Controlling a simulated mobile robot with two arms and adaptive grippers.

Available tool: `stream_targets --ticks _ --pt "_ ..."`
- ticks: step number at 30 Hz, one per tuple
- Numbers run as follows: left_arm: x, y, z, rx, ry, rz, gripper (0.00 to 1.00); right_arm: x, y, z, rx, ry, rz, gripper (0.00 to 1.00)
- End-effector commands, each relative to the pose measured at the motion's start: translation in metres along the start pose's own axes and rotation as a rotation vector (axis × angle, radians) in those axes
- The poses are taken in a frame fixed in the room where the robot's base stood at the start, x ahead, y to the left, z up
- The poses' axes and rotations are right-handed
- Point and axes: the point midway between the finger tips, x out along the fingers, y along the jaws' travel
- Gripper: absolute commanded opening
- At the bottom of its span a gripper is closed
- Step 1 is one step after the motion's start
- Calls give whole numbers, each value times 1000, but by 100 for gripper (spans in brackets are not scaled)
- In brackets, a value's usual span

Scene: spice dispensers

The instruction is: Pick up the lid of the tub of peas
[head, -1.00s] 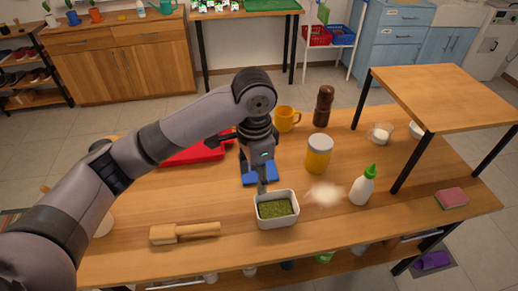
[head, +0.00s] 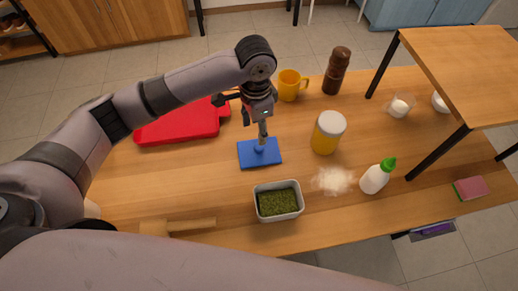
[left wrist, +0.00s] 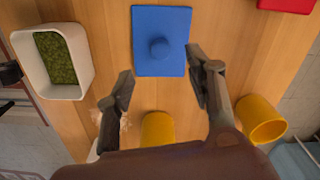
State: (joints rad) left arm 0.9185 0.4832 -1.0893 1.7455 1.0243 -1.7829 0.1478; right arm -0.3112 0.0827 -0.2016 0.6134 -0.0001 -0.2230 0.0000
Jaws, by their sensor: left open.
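The lid (head: 245,158) is a blue square plate with a round knob and lies flat on the wooden table. The tub of peas (head: 278,216) is a white open container with green contents, nearer to me and just right of the lid. My left gripper (head: 262,136) is open above the lid, partly covering the knob in the head view. In the left wrist view, the lid (left wrist: 162,20) lies beyond the open fingertips (left wrist: 160,70), with nothing between them. The tub (left wrist: 27,65) is at the left there.
A red board (head: 178,127) lies left of the lid. A yellow mug (head: 290,86), a brown grinder (head: 337,70) and a yellow jar (head: 328,134) stand behind and right. A white bottle (head: 374,179) stands beside spilled powder (head: 333,180). A wooden mallet (head: 180,226) lies front left.

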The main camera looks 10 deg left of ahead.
Motion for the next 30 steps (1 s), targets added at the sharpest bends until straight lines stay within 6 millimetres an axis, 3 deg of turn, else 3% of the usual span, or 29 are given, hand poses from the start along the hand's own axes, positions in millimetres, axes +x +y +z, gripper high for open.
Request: stream_targets --ticks 3,8,13,21,30 --pt "21 0 0 -2 -2 1 49 -3 3 -11 0 17 3 40" --pt "36 0 0 -1 0 -1 49 -4 5 -23 0 35 5 40" --pt "49 1 -1 -1 -2 1 49 -8 4 -22 1 33 5 40" --pt "86 2 -4 -1 -1 -1 49 -14 1 -13 3 19 1 40" --pt "90 2 -4 1 1 -2 48 -14 -3 -13 5 18 -4 40"
